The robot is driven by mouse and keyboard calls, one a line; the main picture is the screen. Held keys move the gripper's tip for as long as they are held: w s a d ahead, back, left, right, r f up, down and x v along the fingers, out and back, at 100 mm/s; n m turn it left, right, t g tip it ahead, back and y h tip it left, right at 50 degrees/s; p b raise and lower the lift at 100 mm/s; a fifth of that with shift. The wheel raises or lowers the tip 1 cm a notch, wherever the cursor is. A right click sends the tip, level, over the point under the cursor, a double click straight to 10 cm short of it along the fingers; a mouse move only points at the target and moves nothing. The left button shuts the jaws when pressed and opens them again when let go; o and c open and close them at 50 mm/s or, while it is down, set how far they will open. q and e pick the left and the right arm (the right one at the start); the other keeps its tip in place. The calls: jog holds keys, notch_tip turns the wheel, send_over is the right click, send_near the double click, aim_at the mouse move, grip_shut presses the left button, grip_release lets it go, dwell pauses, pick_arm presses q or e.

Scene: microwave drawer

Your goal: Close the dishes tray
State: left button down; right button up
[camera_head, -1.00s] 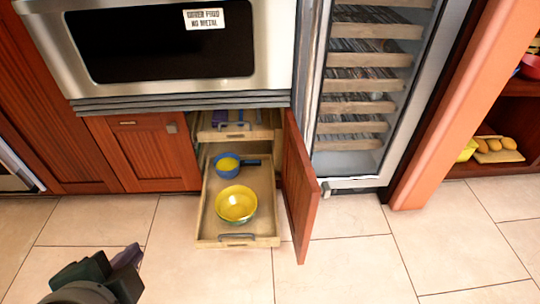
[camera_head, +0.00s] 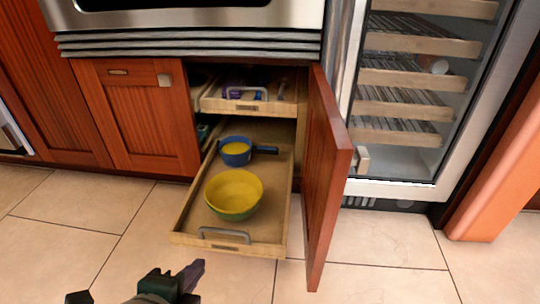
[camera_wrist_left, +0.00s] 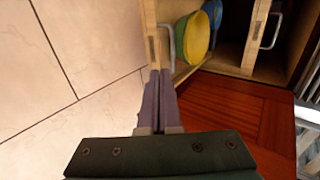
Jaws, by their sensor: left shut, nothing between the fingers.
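The dishes tray (camera_head: 191,213) is a light wood pull-out drawer, slid out of the lower cabinet over the floor. It has a grey handle (camera_head: 227,235) on its front. A yellow and green bowl (camera_head: 234,192) and a blue pan (camera_head: 236,152) with yellow inside stand in it. My left gripper (camera_head: 198,268) is shut and empty, in front of and below the tray's front in the head view. In the left wrist view its fingers (camera_wrist_left: 160,82) point toward the tray front (camera_wrist_left: 151,45), near the handle; contact cannot be told. My right gripper is not in view.
The open red wood cabinet door (camera_head: 325,170) stands along the tray's right side. A second, upper tray (camera_head: 250,106) sits mostly inside the cabinet. A wine cooler (camera_head: 400,100) stands at the right. The tiled floor (camera_head: 80,230) at the left is clear.

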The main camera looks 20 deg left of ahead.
pick_arm(q)
jog(key=w+r+b+x, duration=0.1)
jog(key=b+x, duration=0.4)
jog(key=x, duration=0.5)
jog(key=shift+w+r, duration=0.2)
jog(key=shift+r, duration=0.05)
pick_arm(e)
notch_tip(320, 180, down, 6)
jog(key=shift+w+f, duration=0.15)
